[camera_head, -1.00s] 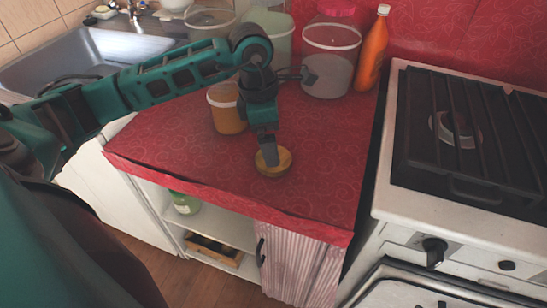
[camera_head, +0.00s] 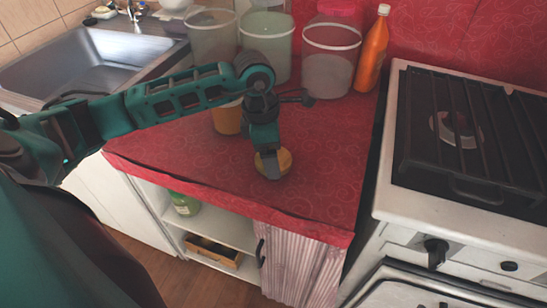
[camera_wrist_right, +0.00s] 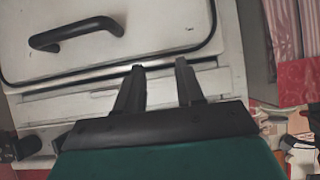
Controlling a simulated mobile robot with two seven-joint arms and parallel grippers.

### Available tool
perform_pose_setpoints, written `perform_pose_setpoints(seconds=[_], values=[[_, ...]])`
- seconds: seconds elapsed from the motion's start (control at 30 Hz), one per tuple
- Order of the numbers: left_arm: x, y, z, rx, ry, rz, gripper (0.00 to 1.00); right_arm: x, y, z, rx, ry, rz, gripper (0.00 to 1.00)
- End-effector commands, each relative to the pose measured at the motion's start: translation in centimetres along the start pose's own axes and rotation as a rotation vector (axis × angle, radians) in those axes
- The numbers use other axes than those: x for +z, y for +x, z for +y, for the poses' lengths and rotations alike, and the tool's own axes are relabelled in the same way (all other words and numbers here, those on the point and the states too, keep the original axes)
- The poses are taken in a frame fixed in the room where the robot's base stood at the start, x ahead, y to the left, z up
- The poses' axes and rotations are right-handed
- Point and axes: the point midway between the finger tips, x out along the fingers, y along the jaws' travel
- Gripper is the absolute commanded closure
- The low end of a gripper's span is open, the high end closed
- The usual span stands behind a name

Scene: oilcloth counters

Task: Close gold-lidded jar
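A round gold lid (camera_head: 285,161) is at the front middle of the red counter, partly covered by my left gripper (camera_head: 269,166). The gripper points down at the lid, its fingers overlapping it; I cannot tell whether they are shut on it. The lid looks slightly tilted. An amber jar (camera_head: 226,121) stands upright on the counter behind my left forearm, which hides its top. My right gripper (camera_wrist_right: 160,66) is open and empty in the right wrist view, in front of the oven door.
Clear tubs (camera_head: 329,70) and an orange bottle (camera_head: 372,50) stand along the back. A white stove (camera_head: 385,195) is at right, a sink (camera_head: 105,62) at left. The red counter (camera_head: 320,160) is clear right of the lid.

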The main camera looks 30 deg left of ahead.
Motion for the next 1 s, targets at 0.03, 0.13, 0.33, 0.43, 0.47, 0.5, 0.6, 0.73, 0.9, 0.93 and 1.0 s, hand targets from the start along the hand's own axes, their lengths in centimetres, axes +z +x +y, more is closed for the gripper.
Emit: perform_pose_setpoints(seconds=[0.03,0.13,0.33,0.43,0.47,0.5,0.6,0.73,0.9,0.93,1.0], values=[[0.0,0.0,0.0,0.0,0.0,0.0,0.37,0.0,0.0,-0.1,0.0,0.003,0.0,0.62],[0.0,0.0,0.0,0.0,0.0,0.0,0.45,0.1,-0.1,-0.2,-0.001,0.006,-0.003,0.62],[0.0,-0.1,0.0,0.001,0.0,0.0,0.45,0.3,-0.1,-0.3,-0.002,0.011,-0.007,0.62],[0.1,-0.3,0.1,0.001,0.0,-0.001,0.45,0.3,-0.2,-0.3,-0.002,0.011,-0.008,0.62],[0.1,-0.5,0.1,0.002,0.0,-0.001,0.45,0.3,-0.2,-0.3,-0.002,0.011,-0.008,0.62],[0.2,-0.8,0.1,0.002,0.0,-0.002,0.45,0.3,-0.3,-0.3,-0.002,0.011,-0.008,0.62],[0.3,-1.9,0.1,0.002,0.0,-0.002,0.45,0.1,-0.4,-0.3,-0.002,0.01,-0.007,0.62],[0.7,-4.4,0.1,0.004,0.001,-0.003,0.45,-0.1,-0.5,-0.2,0.0,0.008,-0.006,0.62],[1.5,-9.3,0.1,0.007,0.002,-0.004,0.45,-0.5,-0.8,0.1,0.009,0.005,0.0,0.62],[1.7,-10.2,0.1,0.006,0.002,-0.006,0.45,-0.6,-0.9,0.3,0.011,0.005,0.001,0.62],[1.9,-12.2,0.1,0.005,0.003,-0.004,0.45,-0.6,-1.0,0.5,0.017,0.002,0.0,0.62]])
